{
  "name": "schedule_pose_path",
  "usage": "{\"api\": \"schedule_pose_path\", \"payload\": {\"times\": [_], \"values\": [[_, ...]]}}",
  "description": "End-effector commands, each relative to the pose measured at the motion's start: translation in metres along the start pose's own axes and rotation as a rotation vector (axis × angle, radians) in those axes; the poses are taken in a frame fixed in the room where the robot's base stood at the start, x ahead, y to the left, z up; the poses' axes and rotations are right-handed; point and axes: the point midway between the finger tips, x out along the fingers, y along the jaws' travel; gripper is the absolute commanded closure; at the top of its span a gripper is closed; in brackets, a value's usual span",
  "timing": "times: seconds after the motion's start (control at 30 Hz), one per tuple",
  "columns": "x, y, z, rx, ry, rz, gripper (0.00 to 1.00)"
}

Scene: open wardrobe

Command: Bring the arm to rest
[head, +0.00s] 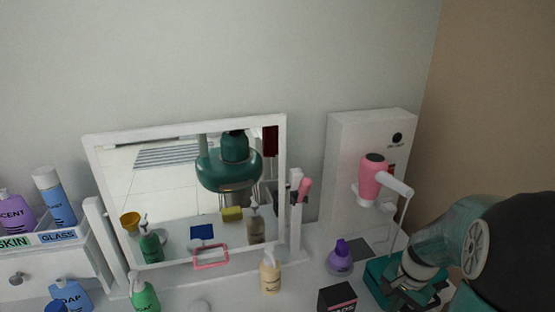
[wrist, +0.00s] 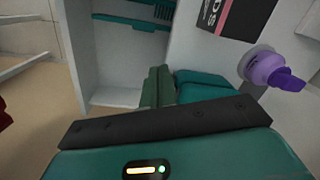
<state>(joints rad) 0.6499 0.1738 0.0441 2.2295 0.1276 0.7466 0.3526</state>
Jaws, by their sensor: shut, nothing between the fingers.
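My arm comes in from the lower right of the head view, over the right end of the white tabletop (head: 225,285). My gripper (wrist: 160,85) shows in the wrist view with its green fingers closed together and nothing held between them. In the head view the gripper is low at the right, partly cut off by the bottom edge. A black and pink box (head: 337,297) and a purple bottle (head: 340,258) stand to its left. The wrist view shows the same box (wrist: 238,15) and purple bottle (wrist: 272,68) close to the gripper, apart from it.
A pink hair dryer (head: 373,180) hangs on a white panel (head: 343,150) behind my arm. A framed mirror (head: 100,155) stands left of it.

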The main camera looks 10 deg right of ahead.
Motion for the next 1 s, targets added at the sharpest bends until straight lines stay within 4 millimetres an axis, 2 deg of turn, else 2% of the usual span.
{"api": "schedule_pose_path", "payload": {"times": [0.03,0.2,0.4,0.57,0.8,1.0], "values": [[-0.018,-0.013,0.011,-0.068,0.032,-0.008,1.00],[-0.064,-0.042,0.052,-0.278,0.115,-0.027,1.00],[-0.110,-0.063,0.107,-0.518,0.212,-0.057,1.00],[-0.141,-0.070,0.151,-0.705,0.290,-0.089,1.00],[-0.174,-0.064,0.211,-0.958,0.399,-0.141,1.00],[-0.183,-0.058,0.231,-1.051,0.440,-0.161,1.00]]}}
